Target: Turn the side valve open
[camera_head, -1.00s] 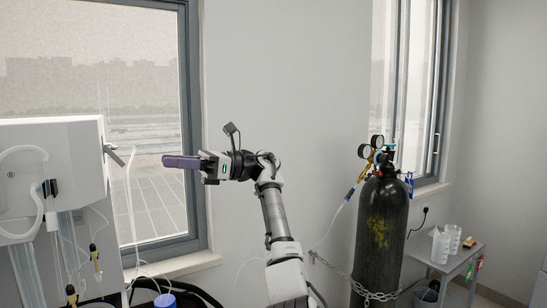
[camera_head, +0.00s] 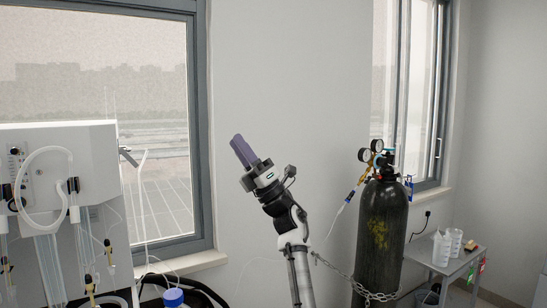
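The white distiller unit (camera_head: 70,150) stands at the left. On its right side sticks out a small grey fitting (camera_head: 128,157) that looks like the side valve, with a thin clear tube beside it. The fitting is too small to tell which way it is turned. My gripper (camera_head: 237,140), with purple fingers, is to the right of the fitting in the picture, in front of the wall by the window. It points up and to the left and touches nothing visible. The fingers show as one block, so their gap is hidden.
A dark gas cylinder (camera_head: 381,240) with gauges (camera_head: 371,152) and a chain (camera_head: 350,278) stands at the right. A small side table (camera_head: 440,262) holds white beakers (camera_head: 447,243). Tubes hang at the distiller's front. A blue-capped bottle (camera_head: 173,298) is below it.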

